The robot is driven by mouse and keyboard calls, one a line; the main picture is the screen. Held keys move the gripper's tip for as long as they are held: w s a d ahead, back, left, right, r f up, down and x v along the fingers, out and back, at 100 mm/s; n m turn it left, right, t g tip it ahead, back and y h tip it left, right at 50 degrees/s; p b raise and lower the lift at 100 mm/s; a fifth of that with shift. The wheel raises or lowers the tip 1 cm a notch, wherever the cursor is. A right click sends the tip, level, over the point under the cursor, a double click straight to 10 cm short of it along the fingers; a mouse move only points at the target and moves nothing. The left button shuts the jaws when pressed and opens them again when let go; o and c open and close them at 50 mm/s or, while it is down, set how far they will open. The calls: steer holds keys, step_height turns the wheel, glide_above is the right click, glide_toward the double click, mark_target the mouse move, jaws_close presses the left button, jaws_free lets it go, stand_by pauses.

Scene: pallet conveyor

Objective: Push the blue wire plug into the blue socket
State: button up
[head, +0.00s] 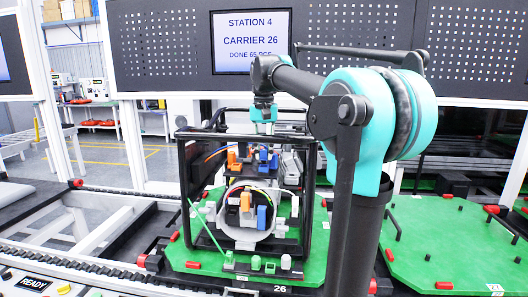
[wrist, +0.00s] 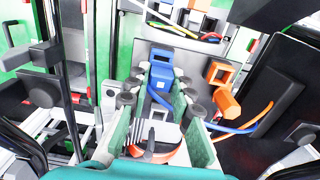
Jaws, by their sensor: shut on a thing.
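My gripper (head: 264,127) reaches down into the top of a black frame on the green carrier. In the wrist view its green fingers (wrist: 161,79) are closed on the blue wire plug (wrist: 158,84). A blue wire runs from there, past the right finger, to the right. Blue housing (wrist: 161,56) shows just beyond the fingertips, in line with the plug. I cannot tell where plug ends and socket begins, or how deep the plug sits. In the head view blue parts (head: 268,160) show below my gripper, partly hidden.
An orange plug (wrist: 226,101) with an orange wire is close to the right finger. The black frame (head: 183,185) has bars around the work space. A grey ring (head: 243,244) with orange and blue blocks stands lower on the green carrier (head: 190,252). Another green carrier (head: 450,245) is at right.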

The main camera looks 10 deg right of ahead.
steer(key=shift+f, duration=1.15)
steer(key=o, duration=1)
steer(key=shift+r, duration=0.15)
